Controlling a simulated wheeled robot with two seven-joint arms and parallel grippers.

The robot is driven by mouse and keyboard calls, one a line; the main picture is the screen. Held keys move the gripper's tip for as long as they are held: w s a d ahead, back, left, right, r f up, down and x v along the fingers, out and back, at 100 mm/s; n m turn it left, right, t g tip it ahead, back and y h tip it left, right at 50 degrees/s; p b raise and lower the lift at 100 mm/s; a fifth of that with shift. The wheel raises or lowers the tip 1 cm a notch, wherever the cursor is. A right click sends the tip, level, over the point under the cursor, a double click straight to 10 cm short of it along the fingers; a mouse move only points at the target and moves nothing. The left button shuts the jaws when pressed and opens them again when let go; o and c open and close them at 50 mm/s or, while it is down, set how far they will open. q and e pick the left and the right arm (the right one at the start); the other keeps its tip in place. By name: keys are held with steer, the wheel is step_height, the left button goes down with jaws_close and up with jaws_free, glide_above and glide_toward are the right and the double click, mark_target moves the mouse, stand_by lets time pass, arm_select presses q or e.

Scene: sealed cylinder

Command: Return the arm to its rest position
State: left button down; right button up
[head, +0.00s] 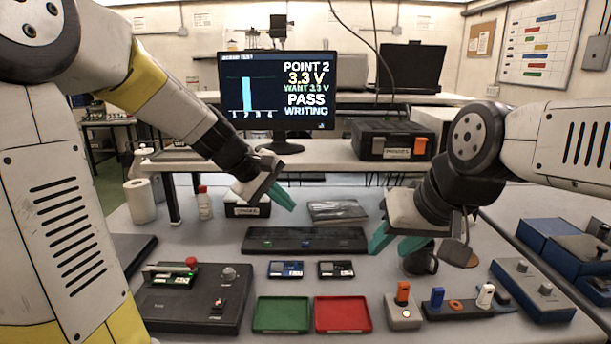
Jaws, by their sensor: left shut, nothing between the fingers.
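My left gripper (284,198) has teal fingers held together with nothing between them. It is in the air above the back part of the bench, left of centre, below the monitor. Its arm comes in from the upper left and covers the left side of the view. My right gripper (393,247) points down, right of centre, with its teal fingers apart and nothing seen between them. It hangs in front of a dark mug (421,262), which it partly hides. Its arm comes in from the right.
A monitor (278,90) reads "POINT 2 3.3 V PASS WRITING".

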arm_select(q)
steer(key=s+a+m+y, duration=0.1)
steer(key=s+a+m, duration=0.2)
steer(key=s, duration=0.3)
steer(key=s+a+r+m+y, duration=0.1)
steer(key=s+a+m+y, duration=0.1)
steer(key=s, duration=0.5)
steer(key=s+a+r+m+t+y, duration=0.1)
steer(key=s+a+m, duration=0.2)
steer(key=s, duration=0.4)
steer(key=shift+s+a+r+m, duration=0.15)
steer(key=shift+a+m, duration=0.15)
steer(key=shift+a, duration=0.55)
